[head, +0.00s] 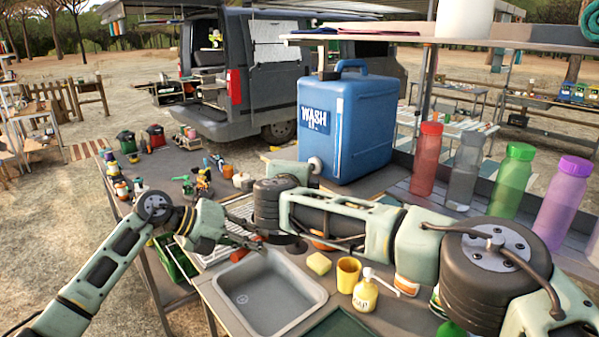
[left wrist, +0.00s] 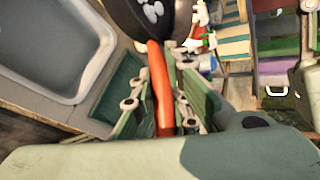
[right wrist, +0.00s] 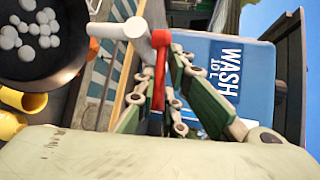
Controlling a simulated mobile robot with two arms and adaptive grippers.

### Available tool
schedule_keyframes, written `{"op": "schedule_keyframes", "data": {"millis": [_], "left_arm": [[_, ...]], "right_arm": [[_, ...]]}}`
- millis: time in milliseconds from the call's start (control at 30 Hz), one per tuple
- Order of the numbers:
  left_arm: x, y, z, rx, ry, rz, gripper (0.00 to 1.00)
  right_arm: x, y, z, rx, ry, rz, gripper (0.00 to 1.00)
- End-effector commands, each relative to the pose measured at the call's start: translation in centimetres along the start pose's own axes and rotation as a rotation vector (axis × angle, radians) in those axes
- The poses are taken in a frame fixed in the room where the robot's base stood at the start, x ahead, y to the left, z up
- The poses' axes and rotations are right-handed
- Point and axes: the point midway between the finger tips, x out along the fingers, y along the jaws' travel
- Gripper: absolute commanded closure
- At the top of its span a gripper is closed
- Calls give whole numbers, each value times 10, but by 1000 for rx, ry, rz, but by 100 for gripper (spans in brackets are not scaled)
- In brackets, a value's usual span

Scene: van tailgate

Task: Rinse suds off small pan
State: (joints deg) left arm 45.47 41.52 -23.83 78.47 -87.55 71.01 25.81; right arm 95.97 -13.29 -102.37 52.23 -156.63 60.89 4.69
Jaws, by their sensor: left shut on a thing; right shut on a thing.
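The small pan (left wrist: 155,12) is black with a red-orange handle (left wrist: 160,85). Round white suds lie on its inside, also seen in the right wrist view (right wrist: 40,40). My left gripper (left wrist: 163,100) is shut on the handle, beside the sink (head: 265,290). In the head view my right arm hides most of the pan. The blue WASH container (head: 352,130) has a white tap (right wrist: 125,30) with a red lever (right wrist: 160,65). My right gripper (right wrist: 160,90) is shut on this lever. The tap's end appears close to the pan's rim in the right wrist view. I see no water stream.
Several coloured bottles (head: 427,160) line the shelf at right. A green crate (head: 175,262) is below left.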

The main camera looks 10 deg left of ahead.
Motion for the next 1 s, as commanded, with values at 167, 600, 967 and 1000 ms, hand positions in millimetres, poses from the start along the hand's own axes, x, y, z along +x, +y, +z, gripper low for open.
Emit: {"op": "schedule_keyframes", "data": {"millis": [167,600,967,1000], "left_arm": [[-1,-1,1,2,-3,-3,100],[-1,-1,1,2,-3,-3,100],[-1,-2,1,2,-3,-3,100],[-1,-2,1,2,-3,-3,100]], "right_arm": [[-3,5,4,13,83,3,100],[-4,7,4,19,109,5,88],[-4,4,4,22,109,-1,72],[-4,4,4,22,109,-1,72]]}}
